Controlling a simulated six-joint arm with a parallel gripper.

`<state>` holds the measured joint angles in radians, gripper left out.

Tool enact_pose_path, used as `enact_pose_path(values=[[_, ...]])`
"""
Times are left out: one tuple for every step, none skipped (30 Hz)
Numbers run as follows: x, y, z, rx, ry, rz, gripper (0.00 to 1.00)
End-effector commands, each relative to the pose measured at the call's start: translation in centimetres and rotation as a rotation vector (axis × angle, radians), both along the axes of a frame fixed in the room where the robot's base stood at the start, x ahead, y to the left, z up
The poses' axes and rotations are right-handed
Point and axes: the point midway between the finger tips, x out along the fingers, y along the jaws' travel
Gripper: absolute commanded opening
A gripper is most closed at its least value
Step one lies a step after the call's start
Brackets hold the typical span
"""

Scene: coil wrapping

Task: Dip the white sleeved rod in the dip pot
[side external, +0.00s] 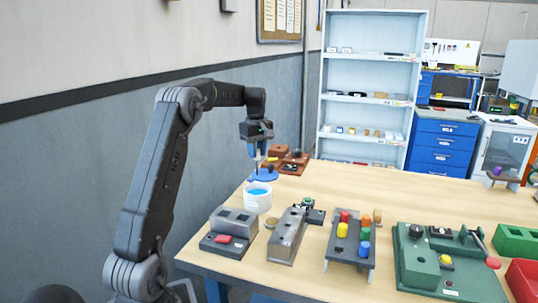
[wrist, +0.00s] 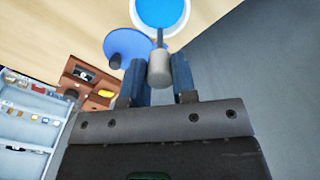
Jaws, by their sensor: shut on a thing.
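The dip pot (side external: 257,202) is a white cup with blue liquid inside, near the table's left edge. It also shows at the top of the wrist view (wrist: 186,22). My gripper (side external: 256,155) points down above the pot and is shut. In the wrist view its blue fingers hold a rod with a pale grey-white sleeve (wrist: 159,70). A thin dark shaft runs from the sleeve toward the pot. I cannot tell whether its tip touches the liquid.
A blue disc (side external: 263,175) with a dark knob lies behind the pot. Brown blocks (side external: 293,165) stand farther back. A grey fixture (side external: 229,232), a slanted grey block (side external: 287,236) and a rack of coloured pegs (side external: 350,240) stand in front and to the right.

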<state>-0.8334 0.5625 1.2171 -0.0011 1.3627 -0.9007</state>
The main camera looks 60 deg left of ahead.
Motion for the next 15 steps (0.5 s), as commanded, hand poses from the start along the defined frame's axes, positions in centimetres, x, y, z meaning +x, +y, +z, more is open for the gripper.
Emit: enact_pose_path(values=[[0.0,0.0,-0.2,-0.001,0.001,0.000,0.02],[0.0,0.0,-0.4,0.000,0.001,0.000,0.02],[0.0,0.0,-0.6,0.000,0.000,0.000,0.02],[0.0,0.0,-0.7,0.000,0.000,0.000,0.02],[0.0,0.0,-0.9,0.000,0.001,0.000,0.02],[0.0,0.0,-1.3,0.000,0.001,0.000,0.02],[0.0,0.0,-1.5,0.000,0.002,0.000,0.02],[0.0,0.0,-1.7,0.000,0.001,0.000,0.02],[0.0,0.0,-2.0,0.001,0.000,0.000,0.02],[0.0,-0.1,-2.2,0.001,0.001,0.000,0.02],[0.0,-0.1,-2.5,0.000,0.001,-0.001,0.02],[0.0,-0.1,-2.8,0.001,0.001,-0.001,0.02],[0.0,-0.1,-3.0,0.001,0.000,-0.001,0.02],[0.0,-0.1,-3.2,0.001,0.001,-0.001,0.02],[0.0,-0.1,-3.5,0.001,0.001,-0.001,0.02]])
